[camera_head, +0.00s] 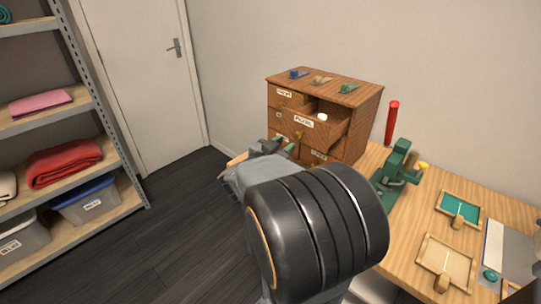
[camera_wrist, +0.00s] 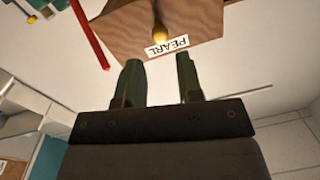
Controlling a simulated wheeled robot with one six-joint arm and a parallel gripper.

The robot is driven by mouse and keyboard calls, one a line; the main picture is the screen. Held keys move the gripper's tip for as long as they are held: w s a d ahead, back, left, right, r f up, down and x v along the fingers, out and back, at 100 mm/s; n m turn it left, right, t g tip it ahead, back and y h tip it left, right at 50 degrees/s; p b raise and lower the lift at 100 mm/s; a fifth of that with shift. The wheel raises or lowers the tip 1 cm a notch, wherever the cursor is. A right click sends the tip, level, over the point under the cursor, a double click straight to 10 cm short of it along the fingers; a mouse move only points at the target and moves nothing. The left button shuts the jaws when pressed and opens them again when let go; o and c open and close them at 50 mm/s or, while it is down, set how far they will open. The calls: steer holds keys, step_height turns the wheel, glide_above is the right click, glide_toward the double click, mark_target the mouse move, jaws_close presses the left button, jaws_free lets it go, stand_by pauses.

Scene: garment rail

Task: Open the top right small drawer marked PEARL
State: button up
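The wooden drawer cabinet (camera_head: 349,118) stands at the back of the workbench. Its top right small drawer (camera_head: 325,131) is pulled out, with a white item (camera_head: 321,117) inside. The drawer front carries a white label (camera_head: 303,121); in the wrist view the label (camera_wrist: 167,46) reads PEARL, upside down. A brass knob (camera_wrist: 160,33) sits beside that label. My gripper (camera_wrist: 160,75) is open, its two green fingers apart with nothing between them. The knob lies just beyond the fingertips, apart from them. In the head view my arm hides part of the cabinet's lower front.
Other small drawers, including the top left one (camera_head: 289,98), look shut. Small coloured items lie on the cabinet top. A red cylinder (camera_head: 391,122) and a green device (camera_head: 396,165) stand to the right on the bench (camera_head: 400,205). A shelf rack (camera_head: 98,98) stands far left.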

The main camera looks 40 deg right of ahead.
steer(key=a, duration=0.6)
steer(key=shift+s+a, duration=0.15)
steer(key=shift+s, duration=0.2)
